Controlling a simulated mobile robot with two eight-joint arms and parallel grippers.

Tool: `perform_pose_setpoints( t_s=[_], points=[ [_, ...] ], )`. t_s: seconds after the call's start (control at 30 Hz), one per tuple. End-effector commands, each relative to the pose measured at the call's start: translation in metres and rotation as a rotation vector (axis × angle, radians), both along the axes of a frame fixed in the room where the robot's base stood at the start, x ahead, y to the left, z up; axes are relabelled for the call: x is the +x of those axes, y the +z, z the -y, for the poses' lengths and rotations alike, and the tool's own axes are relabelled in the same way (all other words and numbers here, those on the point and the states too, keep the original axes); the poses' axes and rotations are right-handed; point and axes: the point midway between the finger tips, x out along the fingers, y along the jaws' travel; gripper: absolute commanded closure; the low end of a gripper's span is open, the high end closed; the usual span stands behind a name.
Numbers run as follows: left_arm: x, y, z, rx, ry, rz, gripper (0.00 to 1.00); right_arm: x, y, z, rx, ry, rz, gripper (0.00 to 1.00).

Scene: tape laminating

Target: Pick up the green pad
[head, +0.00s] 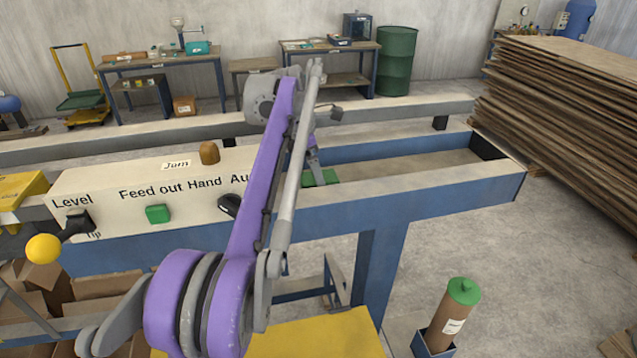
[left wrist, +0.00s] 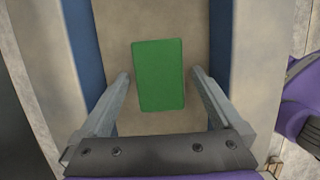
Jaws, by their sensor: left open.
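The green pad (left wrist: 159,75) is a flat green rectangle. In the left wrist view it lies on the brown surface between the blue rails. In the head view a part of the pad (head: 325,177) shows just past my left arm, and the rest is hidden behind the arm. My left gripper (left wrist: 160,82) is open, with one finger on each side of the pad and a gap on both sides. In the head view the tip of my left gripper (head: 316,172) is close to the pad. My right gripper is not in these views.
A cream control panel (head: 110,185) with a green button (head: 158,214) and knobs stands left of the arm. The blue-framed trough (head: 430,198) runs to the right. A stack of brown boards (head: 570,110) stands at the right, and a green-capped tube (head: 454,315) is below.

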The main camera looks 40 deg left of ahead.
Motion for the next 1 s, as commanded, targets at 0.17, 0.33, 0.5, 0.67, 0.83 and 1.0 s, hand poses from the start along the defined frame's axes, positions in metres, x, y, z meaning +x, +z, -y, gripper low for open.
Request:
perform_pose_setpoints(
  t_s=[0.17,0.33,0.5,0.67,0.83,1.0],
  points=[
    [0.0001,0.0009,0.0000,0.000,0.000,0.000,0.00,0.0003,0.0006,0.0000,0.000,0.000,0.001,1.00],
    [0.0000,-0.0003,0.0000,0.000,0.000,0.000,0.00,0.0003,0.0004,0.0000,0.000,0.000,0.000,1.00],
    [0.0000,-0.0028,0.0000,0.000,0.000,0.000,0.00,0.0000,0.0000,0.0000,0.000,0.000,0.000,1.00],
    [0.0000,-0.0040,0.0000,0.000,0.000,0.000,0.00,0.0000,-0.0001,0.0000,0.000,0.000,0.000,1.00],
    [0.0000,-0.0039,0.0000,0.000,-0.001,0.000,0.00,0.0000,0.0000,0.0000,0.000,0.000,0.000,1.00],
    [0.0000,-0.0039,0.0000,0.000,0.000,0.000,0.25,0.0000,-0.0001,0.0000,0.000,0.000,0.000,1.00]
  ],
)
